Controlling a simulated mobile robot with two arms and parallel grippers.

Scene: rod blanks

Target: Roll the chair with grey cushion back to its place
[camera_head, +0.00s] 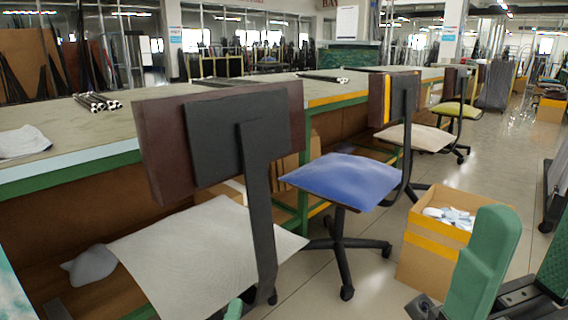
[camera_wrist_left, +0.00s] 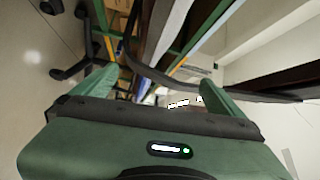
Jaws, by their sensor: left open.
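The chair with grey cushion (camera_head: 207,252) is nearest in the head view. Its seat is pale grey, its backrest dark maroon and black on a black upright (camera_head: 260,205). It stands beside the long workbench, its seat partly toward the space under it. Its base is mostly hidden. My left gripper (camera_wrist_left: 158,95) is open in the left wrist view, green fingers apart, with dark bars beyond them. I cannot tell whether it touches the chair. A green tip shows at the bottom of the head view. My right gripper (camera_head: 530,235) is open and empty at the lower right.
A blue-cushioned chair (camera_head: 343,180) stands just beyond, with beige (camera_head: 415,137) and yellow-green (camera_head: 456,109) ones farther along the workbench (camera_head: 60,163). An open cardboard box (camera_head: 430,252) stands on the floor to the right. Rods (camera_head: 97,101) lie on the bench. The aisle floor farther right is partly clear.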

